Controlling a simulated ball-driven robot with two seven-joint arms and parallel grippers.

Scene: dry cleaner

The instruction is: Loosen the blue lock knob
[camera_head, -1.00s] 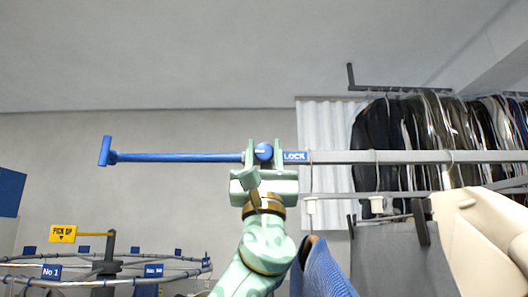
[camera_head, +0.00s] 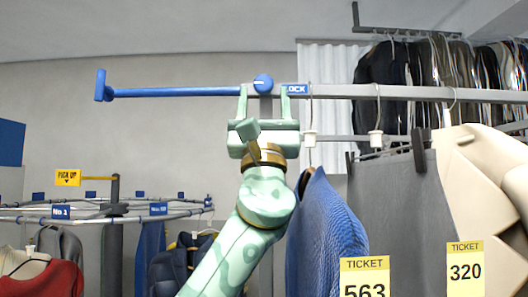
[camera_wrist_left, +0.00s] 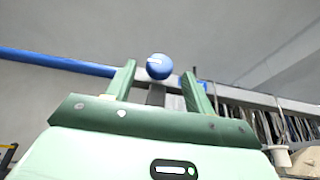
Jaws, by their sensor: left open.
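The blue lock knob (camera_head: 263,83) is a round blue knob with a pale mark, on a horizontal rail beside a blue "LOCK" label (camera_head: 296,89). In the left wrist view the knob (camera_wrist_left: 159,66) shows just beyond and between the fingertips. My left gripper (camera_head: 264,90) is open, pointing up, with one finger on each side just below the knob. Its fingers (camera_wrist_left: 158,75) show a gap around the knob, and I cannot tell whether they touch it. My right gripper is not in view.
A blue bar with a T-shaped end (camera_head: 180,92) extends left from the knob. The grey rail (camera_head: 400,92) runs right with hangers, a blue knitted garment (camera_head: 325,235), grey trousers (camera_head: 400,210) and a cream coat (camera_head: 485,170). A round garment rack (camera_head: 100,213) stands lower left.

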